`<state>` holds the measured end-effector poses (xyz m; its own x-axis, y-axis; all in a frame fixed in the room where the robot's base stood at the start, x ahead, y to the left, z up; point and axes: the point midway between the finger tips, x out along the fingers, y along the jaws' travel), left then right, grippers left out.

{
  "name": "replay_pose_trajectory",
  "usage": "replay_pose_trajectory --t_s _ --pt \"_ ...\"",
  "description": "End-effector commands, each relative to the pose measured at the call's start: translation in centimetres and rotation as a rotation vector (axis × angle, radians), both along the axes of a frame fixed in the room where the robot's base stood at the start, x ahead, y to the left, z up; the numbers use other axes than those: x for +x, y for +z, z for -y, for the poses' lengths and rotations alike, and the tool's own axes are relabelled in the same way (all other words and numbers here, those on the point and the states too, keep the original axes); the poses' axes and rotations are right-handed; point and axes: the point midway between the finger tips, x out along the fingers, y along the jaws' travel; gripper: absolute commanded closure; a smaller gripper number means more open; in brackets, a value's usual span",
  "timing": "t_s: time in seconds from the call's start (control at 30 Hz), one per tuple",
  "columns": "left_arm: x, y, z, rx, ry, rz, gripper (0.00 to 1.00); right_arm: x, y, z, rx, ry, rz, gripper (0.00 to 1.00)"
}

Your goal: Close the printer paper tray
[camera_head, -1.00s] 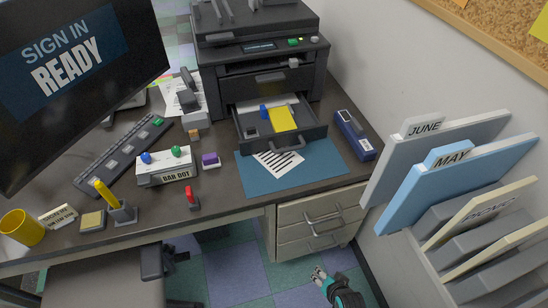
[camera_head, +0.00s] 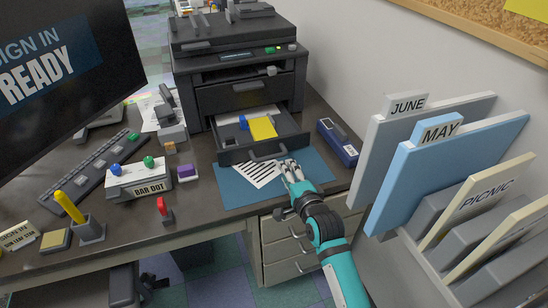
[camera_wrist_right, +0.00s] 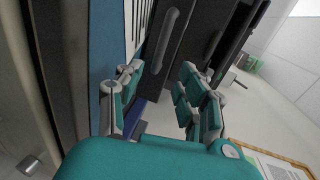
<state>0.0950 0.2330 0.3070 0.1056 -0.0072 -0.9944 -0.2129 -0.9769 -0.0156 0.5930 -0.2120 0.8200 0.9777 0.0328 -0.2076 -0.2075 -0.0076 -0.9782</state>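The printer (camera_head: 243,88) stands at the back of the desk. Its dark paper tray (camera_head: 298,140) is pulled out toward me, with a yellow pad (camera_head: 261,129), a blue item (camera_head: 243,122) and white paper in it. The tray's front handle (camera_head: 268,154) faces me. My right gripper (camera_head: 291,168) is just in front of the tray's right part, over the blue mat. In the right wrist view, its fingers (camera_wrist_right: 163,88) are spread with nothing between them, and the dark tray front with its handle (camera_wrist_right: 168,42) lies just beyond. Contact cannot be told. My left gripper is out of view.
A blue mat (camera_head: 237,194) with a striped sheet (camera_head: 257,174) lies under the tray. A dark blue stapler-like object (camera_head: 337,142) is right of it. File folders (camera_head: 450,165) stand at the right, near my arm. A white button box (camera_head: 138,181) is left.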

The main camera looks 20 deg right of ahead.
Motion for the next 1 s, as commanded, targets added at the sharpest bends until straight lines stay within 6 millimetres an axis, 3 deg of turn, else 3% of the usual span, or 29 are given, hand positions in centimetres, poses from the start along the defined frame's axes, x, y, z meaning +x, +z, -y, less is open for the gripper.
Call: replay_pose_trajectory --t_s 0.3,0.5,0.9,1.0 --pt "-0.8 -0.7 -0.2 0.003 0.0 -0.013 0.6 6.7 -1.5 -0.2 -0.003 0.001 -0.001 0.62" --pt "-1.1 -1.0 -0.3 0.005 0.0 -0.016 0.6 9.2 -2.1 -0.3 -0.002 0.001 -0.001 0.62" --pt "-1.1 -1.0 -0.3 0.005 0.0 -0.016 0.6 10.1 -2.2 -0.3 -0.003 0.001 -0.002 0.62" --pt "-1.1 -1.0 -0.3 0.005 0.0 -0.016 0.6 10.1 -2.2 -0.3 -0.003 0.001 -0.002 0.72"
